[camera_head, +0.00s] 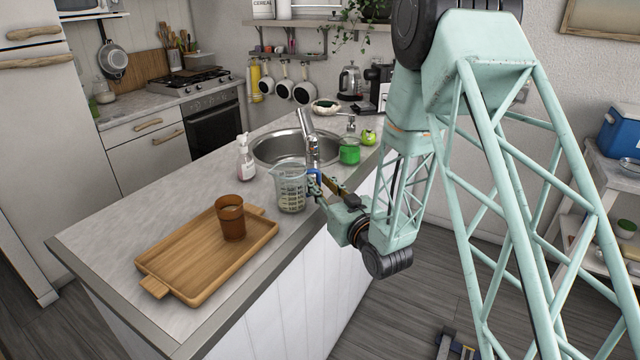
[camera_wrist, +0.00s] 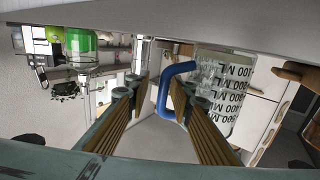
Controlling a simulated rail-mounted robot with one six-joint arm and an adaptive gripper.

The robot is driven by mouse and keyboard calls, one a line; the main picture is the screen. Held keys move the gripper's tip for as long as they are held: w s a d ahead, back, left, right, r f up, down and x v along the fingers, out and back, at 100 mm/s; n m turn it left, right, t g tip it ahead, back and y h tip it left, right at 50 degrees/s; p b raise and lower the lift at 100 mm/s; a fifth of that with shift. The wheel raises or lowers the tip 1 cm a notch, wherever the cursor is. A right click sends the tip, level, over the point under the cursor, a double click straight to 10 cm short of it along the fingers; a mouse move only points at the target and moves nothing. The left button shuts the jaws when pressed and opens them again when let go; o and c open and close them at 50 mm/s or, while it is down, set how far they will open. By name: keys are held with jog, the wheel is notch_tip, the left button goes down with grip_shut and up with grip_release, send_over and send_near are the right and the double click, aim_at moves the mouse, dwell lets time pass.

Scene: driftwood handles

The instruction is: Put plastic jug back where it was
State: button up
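The plastic jug (camera_head: 291,190), clear with dark measuring marks and a blue handle, stands upright on the counter in front of the sink. In the wrist view, the picture is upside down and the jug (camera_wrist: 224,90) is at the right, its blue handle (camera_wrist: 163,88) reaching in between my fingers. My gripper (camera_head: 318,186) is at the jug's right side, at handle height. In the wrist view, my gripper (camera_wrist: 160,85) is open, with the handle's upright bar between the fingers. The right finger appears to be inside the handle loop. There is a gap beside the left finger.
A wooden tray (camera_head: 165,262) with a brown cup (camera_head: 230,218) is left of the jug. A soap bottle (camera_head: 245,160), sink (camera_head: 278,147) with tap (camera_head: 309,135), and green dispenser (camera_head: 350,150) stand close behind. The counter's left end (camera_head: 110,235) is clear.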

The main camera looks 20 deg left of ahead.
jog(key=v, duration=1.2)
jog(key=shift+p, duration=0.3)
jog(key=shift+w+r, duration=0.1)
jog(key=shift+r, duration=0.1)
dwell(0.5)
jog(key=w+d+r+h, duration=0.3)
jog(key=d+r+h, duration=0.15)
jog(key=d, duration=0.25)
jog(key=s+d+r+m+g+h, duration=0.25)
jog(key=s+d+r, duration=0.25)
jog(key=d, duration=0.6)
jog(key=s+d+r+m+g+h, duration=0.15)
jog(key=s+d+r+h, duration=0.3)
jog(key=d, duration=0.65)
jog(key=s+d+r+m+g, duration=0.1)
jog(key=s+d+r, duration=0.1)
jog(key=s, duration=1)
jog(key=s+d+r+m+g, duration=0.1)
jog(key=s+d, duration=0.4)
jog(key=s, duration=0.8)
jog(key=s+d+r+m+g+h, duration=0.1)
jog(key=s+d+r+m+g, duration=0.1)
jog(key=s, duration=1.1)
jog(key=shift+d+r+m+g, duration=0.3)
jog(key=shift+d+m+g, duration=0.15)
jog(key=shift+d, duration=0.2)
jog(key=shift+s, duration=0.15)
